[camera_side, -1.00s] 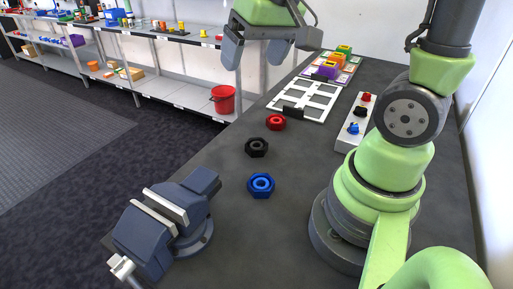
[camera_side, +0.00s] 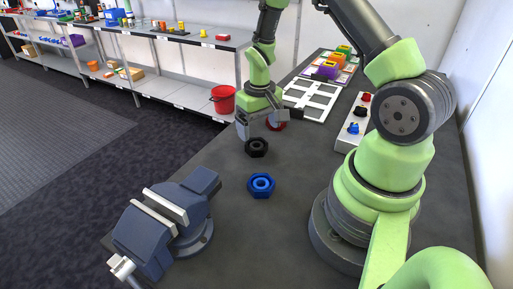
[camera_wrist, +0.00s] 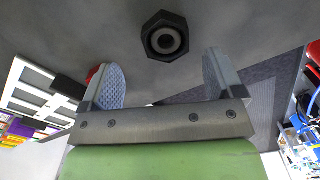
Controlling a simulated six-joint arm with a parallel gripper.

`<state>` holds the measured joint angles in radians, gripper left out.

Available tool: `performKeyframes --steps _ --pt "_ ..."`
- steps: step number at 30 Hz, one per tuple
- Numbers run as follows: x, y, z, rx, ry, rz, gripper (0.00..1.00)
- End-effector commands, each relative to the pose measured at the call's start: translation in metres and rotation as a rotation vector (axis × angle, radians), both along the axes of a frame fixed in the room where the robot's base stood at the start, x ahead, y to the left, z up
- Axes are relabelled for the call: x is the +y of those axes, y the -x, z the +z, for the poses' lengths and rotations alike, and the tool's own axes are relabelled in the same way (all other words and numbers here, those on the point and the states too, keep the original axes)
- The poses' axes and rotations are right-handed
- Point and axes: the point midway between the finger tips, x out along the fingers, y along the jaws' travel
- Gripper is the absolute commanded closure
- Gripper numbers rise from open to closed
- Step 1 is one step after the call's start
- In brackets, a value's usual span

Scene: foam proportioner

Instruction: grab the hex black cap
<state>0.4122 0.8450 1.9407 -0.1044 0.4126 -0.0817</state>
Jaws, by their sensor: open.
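The black hex cap (camera_side: 256,147) lies flat on the dark table, between the red cap and the blue hex cap. My gripper (camera_side: 258,127) hangs low over the table, just behind the black cap in the side view. In the wrist view the black cap (camera_wrist: 165,37) shows whole, with its round hole facing up, ahead of and between my two fingers (camera_wrist: 163,85). The fingers are apart and nothing is between them. The red hex cap (camera_side: 275,125) is partly hidden by my gripper, close to one finger. The blue hex cap (camera_side: 261,186) lies nearer the side camera.
A blue-grey vise (camera_side: 165,225) stands at the table's left edge. A white frame tray (camera_side: 311,99) and a block with coloured knobs (camera_side: 354,128) lie farther back and right. Shelves with a red bucket (camera_side: 222,99) stand beyond the table. The table around the blue cap is clear.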

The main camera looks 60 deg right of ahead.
Motion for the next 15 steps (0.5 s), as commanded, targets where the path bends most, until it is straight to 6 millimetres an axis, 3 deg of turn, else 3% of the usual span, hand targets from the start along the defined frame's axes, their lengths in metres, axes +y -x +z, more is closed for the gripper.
performKeyframes --steps 9,15 --pt "0.008 0.0 -0.042 0.002 0.0 0.0 0.13" --pt "0.007 0.0 -0.052 0.0 0.001 0.001 0.13"
